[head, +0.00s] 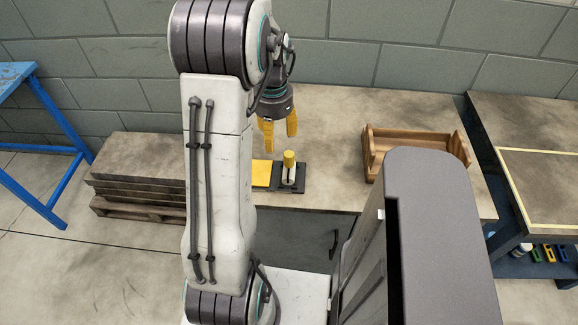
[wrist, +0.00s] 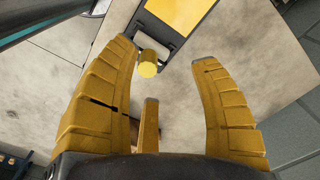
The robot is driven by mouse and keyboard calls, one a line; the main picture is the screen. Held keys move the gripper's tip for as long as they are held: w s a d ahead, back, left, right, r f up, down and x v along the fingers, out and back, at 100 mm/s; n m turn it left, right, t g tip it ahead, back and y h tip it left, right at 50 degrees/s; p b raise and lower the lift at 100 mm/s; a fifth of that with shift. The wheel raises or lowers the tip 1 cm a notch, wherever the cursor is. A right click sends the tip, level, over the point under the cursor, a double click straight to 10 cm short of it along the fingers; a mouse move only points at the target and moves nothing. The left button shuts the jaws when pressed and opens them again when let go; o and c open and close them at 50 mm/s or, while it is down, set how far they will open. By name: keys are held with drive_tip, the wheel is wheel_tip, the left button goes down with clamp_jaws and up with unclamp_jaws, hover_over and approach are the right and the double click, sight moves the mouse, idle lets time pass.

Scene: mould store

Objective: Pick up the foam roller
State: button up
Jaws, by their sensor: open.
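What I take to be the foam roller (head: 289,157) shows a short yellow cylinder above a pale part. It stands on the right end of a dark tray (head: 300,186) that also carries a flat yellow pad (head: 262,173), on the worktop. In the wrist view the yellow cylinder (wrist: 148,64) is between the fingertips, closer to the left finger; its pale part is mostly hidden. My gripper (head: 280,141) is open and empty, above and a little behind the roller in the head view. Its yellow fingers (wrist: 165,60) point toward the roller; contact cannot be told.
A wooden open box (head: 415,136) stands on the worktop (head: 335,120) to the right. A wall runs behind. Stacked boards on a pallet (head: 140,170) and a blue-legged table (head: 48,100) are left. Another bench (head: 540,165) is right. Worktop between tray and box is clear.

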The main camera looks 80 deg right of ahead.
sight(289, 154)
drive_tip(key=s, duration=0.1)
drive_tip(key=f, duration=0.1)
drive_tip(key=s+m, duration=0.1)
drive_tip(key=shift+s+d+f, duration=0.3)
drive_tip(key=shift+s+f, duration=0.05)
drive_tip(key=shift+f, duration=0.05)
drive_tip(key=f, duration=0.4)
drive_tip(key=shift+s+a+f+p, duration=0.1)
drive_tip(key=shift+s+f+p, duration=0.3)
drive_tip(key=shift+f, duration=0.85)
drive_tip(key=shift+o, duration=0.3)
clamp_jaws()
